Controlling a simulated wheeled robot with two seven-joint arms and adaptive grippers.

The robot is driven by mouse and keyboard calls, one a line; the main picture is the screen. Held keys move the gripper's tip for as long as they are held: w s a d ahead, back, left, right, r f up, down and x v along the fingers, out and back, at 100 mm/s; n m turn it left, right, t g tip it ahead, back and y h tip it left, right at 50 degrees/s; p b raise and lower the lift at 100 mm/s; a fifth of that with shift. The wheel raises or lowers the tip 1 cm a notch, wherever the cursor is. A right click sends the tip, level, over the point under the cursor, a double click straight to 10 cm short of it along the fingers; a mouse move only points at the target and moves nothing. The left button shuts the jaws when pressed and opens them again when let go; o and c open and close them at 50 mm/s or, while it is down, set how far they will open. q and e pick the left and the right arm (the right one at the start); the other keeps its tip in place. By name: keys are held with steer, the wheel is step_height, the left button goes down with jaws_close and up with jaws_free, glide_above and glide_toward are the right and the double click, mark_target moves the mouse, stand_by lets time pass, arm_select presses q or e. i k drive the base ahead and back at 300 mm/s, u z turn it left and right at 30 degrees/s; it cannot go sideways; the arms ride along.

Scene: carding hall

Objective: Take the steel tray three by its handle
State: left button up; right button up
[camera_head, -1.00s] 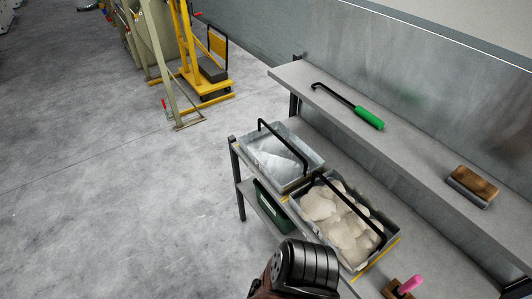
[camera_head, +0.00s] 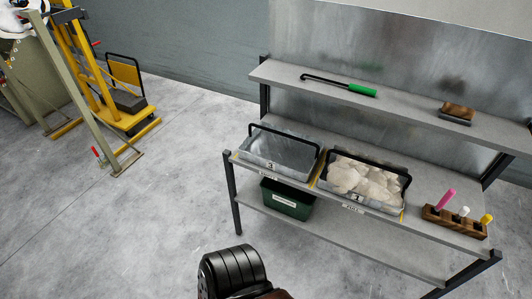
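Two steel trays with black bar handles stand side by side on the middle shelf of a rack. The left tray (camera_head: 282,152) looks empty, and its front tag appears to read 3. The right tray (camera_head: 365,187) is filled with pale, fluffy clumps. Its tag also looks like a 3, but it is too small to be sure. The handles of both trays stand up over them, with nothing touching them. A black ribbed part of my arm shows at the bottom, in front of the rack. Neither gripper is in view.
A green bin (camera_head: 287,199) sits on the low shelf. A wooden block with coloured pegs (camera_head: 455,220) stands right of the trays. A green-handled hook tool (camera_head: 340,86) and a brush (camera_head: 457,113) lie on the top shelf. A yellow trolley (camera_head: 128,110) stands left; the floor between is clear.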

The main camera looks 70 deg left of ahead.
mark_target(291, 154)
steer(key=u, duration=1.5)
